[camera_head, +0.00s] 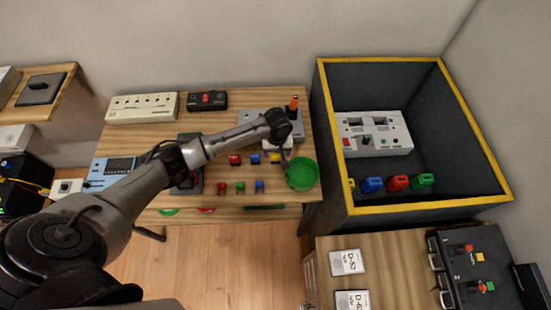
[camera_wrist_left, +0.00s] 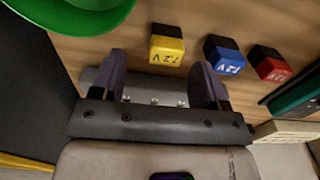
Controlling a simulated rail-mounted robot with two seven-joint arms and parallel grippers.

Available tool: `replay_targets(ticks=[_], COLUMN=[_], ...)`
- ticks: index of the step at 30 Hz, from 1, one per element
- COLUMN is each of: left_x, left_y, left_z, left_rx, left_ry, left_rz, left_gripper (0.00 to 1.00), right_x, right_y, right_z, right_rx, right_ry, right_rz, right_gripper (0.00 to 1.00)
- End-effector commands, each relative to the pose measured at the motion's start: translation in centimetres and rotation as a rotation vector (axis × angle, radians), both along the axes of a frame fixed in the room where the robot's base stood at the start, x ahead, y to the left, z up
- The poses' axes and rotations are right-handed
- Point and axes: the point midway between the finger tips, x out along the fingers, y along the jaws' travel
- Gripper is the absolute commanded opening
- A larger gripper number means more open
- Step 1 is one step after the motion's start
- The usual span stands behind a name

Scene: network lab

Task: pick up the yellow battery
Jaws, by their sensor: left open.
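The yellow battery (camera_wrist_left: 166,48), with a black top and a printed label, sits on the wooden table in the left wrist view. In the head view it shows as a small yellow block (camera_head: 275,158) just below my left gripper (camera_head: 282,149). In the left wrist view my left gripper (camera_wrist_left: 162,72) is open and empty. Its two fingers point toward the battery, which lies just beyond the fingertips and between their lines. I cannot tell the exact height gap. My right gripper is not in view.
Blue (camera_wrist_left: 224,56) and red (camera_wrist_left: 270,66) batteries stand beside the yellow one. A green bowl (camera_head: 302,175) is close on the other side. More small blocks stand nearer the table's front. A dark bin with a yellow rim (camera_head: 430,207) stands to the right.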

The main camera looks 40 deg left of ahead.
Motion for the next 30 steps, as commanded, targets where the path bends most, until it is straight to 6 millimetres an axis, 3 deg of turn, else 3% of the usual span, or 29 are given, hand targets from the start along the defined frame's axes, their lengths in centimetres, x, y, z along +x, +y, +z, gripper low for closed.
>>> replay_targets(ticks=[12, 22, 30], left_x=[-0.5, -0.5, -0.5], left_y=[0.4, 0.4, 0.4], left_z=[-4.8, -5.1, -5.1], left_rx=[0.001, 0.001, 0.001], left_ry=[0.001, 0.001, 0.001], left_rz=[0.000, -0.001, -0.001], left_gripper=[0.68, 0.68, 0.43], right_x=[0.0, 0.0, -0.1], right_y=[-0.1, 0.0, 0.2], right_z=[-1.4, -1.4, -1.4], right_rx=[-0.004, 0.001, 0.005], right_ry=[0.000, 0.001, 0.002], right_rz=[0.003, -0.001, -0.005], right_gripper=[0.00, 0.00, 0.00])
